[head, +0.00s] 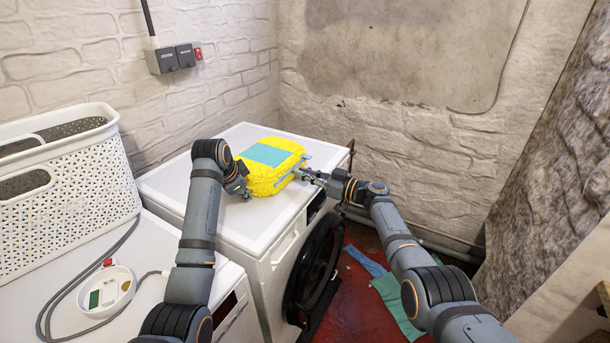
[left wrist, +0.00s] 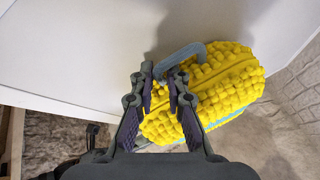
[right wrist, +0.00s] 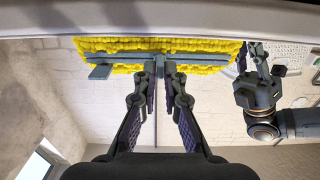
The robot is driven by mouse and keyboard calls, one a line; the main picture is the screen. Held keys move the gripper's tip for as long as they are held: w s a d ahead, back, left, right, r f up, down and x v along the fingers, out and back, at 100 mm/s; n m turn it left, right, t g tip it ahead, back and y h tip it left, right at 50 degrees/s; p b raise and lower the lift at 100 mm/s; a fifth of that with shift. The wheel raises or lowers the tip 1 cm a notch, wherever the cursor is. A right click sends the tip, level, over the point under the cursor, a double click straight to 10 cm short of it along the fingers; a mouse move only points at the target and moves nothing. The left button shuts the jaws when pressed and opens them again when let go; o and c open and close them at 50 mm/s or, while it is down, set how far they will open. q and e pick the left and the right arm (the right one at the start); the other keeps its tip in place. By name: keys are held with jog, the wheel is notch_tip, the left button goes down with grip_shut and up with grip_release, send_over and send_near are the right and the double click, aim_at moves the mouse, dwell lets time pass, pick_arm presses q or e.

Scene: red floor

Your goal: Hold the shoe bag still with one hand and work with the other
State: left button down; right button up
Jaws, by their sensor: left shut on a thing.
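The yellow, knobbly shoe bag (head: 265,181) with a teal panel on top lies on the white washing machine's top (head: 226,221). My left gripper (head: 243,185) is at its left side. In the left wrist view this gripper (left wrist: 160,76) is shut on the bag's grey loop handle (left wrist: 183,56). My right gripper (head: 304,175) is at the bag's right side. In the right wrist view its fingertips (right wrist: 160,68) are close together on either side of a small grey tab on the grey bar (right wrist: 195,60) along the bag. Whether they grip the tab is unclear.
A white perforated laundry basket (head: 66,196) stands on the left appliance, beside a round white device (head: 107,288) and a grey cable. Stone walls close the back. Teal cloths (head: 398,303) lie on the red floor. The machine's top is clear around the bag.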

jog(key=o, duration=0.3)
jog(key=shift+o, duration=0.2)
jog(key=v, duration=1.2)
jog(key=shift+w, duration=0.1)
jog(key=shift+c, duration=0.3)
